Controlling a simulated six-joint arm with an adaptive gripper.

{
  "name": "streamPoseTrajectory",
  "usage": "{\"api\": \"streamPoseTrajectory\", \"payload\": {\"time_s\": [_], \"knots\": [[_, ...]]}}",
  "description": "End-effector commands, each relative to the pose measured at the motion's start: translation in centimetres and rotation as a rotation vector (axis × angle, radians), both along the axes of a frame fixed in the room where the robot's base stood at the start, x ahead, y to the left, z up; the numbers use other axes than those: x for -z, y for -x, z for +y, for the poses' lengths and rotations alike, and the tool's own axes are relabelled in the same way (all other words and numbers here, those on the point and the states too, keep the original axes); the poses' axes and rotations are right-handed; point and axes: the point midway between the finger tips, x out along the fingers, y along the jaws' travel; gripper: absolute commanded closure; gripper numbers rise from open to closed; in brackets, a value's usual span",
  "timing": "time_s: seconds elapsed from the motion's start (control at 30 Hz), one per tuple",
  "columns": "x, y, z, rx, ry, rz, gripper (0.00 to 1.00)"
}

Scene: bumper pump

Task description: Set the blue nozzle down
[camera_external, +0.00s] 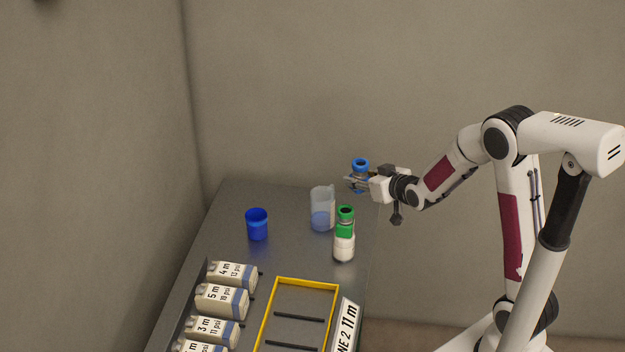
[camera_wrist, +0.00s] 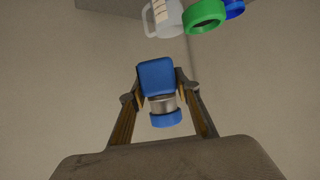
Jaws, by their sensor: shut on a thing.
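The blue nozzle (camera_external: 360,164) is a short piece with a blue ring on top, a metallic grey middle and a blue lower part. My gripper (camera_external: 357,180) is shut on it and holds it in the air near the table's back right edge. In the wrist view the nozzle (camera_wrist: 157,76) sits between the two fingertips (camera_wrist: 157,88), with its blue block and ring both showing. Its underside shows no contact with the table (camera_external: 230,205).
A clear jug (camera_external: 322,195) with blue liquid and a white bottle (camera_external: 344,248) with a green top stand left of my gripper. A blue cup (camera_external: 257,224) stands further left. Labelled bottles (camera_external: 222,301) and a yellow frame (camera_external: 308,283) lie nearer the front. Free room surrounds the cup.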

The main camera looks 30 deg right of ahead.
Motion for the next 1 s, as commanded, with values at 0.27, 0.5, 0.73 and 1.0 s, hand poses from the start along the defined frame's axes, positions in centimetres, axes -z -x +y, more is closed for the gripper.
{"api": "streamPoseTrajectory", "payload": {"time_s": [0.27,0.5,0.73,1.0], "knots": [[-0.2,0.0,0.0,-0.006,-0.001,-0.001,0.96],[-0.1,0.0,0.0,-0.005,0.000,-0.001,0.96],[-0.2,-0.4,0.0,-0.002,0.000,-0.001,0.96],[-0.9,-2.9,-0.1,0.026,-0.001,-0.003,0.96]]}}
